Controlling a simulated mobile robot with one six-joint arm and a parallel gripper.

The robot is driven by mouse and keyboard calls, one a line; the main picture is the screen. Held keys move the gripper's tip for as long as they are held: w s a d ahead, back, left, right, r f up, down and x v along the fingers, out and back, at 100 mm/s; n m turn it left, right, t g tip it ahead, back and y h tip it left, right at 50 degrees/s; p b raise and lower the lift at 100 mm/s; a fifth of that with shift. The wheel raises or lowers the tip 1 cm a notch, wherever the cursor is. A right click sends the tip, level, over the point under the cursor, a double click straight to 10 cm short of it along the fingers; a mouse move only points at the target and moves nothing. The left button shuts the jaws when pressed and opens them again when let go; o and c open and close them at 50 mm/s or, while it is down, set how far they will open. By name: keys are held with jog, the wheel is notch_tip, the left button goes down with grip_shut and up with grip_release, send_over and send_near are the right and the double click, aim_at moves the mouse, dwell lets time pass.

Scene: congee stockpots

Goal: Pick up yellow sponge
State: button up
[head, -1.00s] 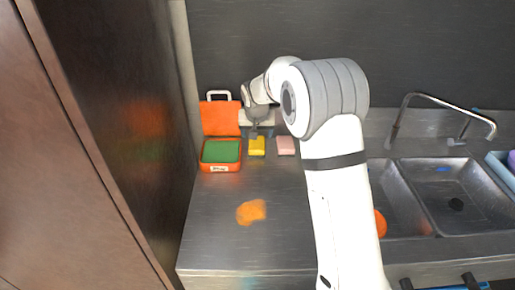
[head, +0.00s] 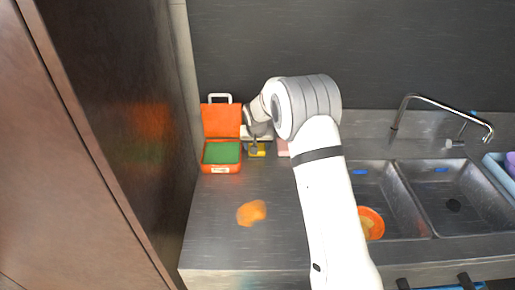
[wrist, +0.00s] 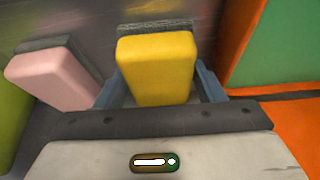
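The yellow sponge (head: 260,153) sits on the steel counter at the back, right of the orange case; it is partly hidden by my gripper (head: 254,147) in the head view. In the wrist view the yellow sponge (wrist: 156,68) lies between the two blue-grey fingers of my gripper (wrist: 160,88). One finger is on each side of it, with a narrow gap showing near the finger bases. The gripper looks open around the sponge.
A pink sponge (wrist: 55,78) stands close beside the left finger. An open orange case (head: 221,168) with a green pad (head: 222,152) is close on the other side. An orange patch (head: 252,212) lies on the counter. Sinks (head: 455,195) are at right.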

jog(key=c, duration=0.5)
jog(key=shift+c, duration=0.2)
notch_tip(320, 180, up, 28)
jog(key=b, duration=0.2)
jog(key=o, duration=0.5)
jog(key=shift+c, duration=0.2)
jog(key=c, duration=0.4)
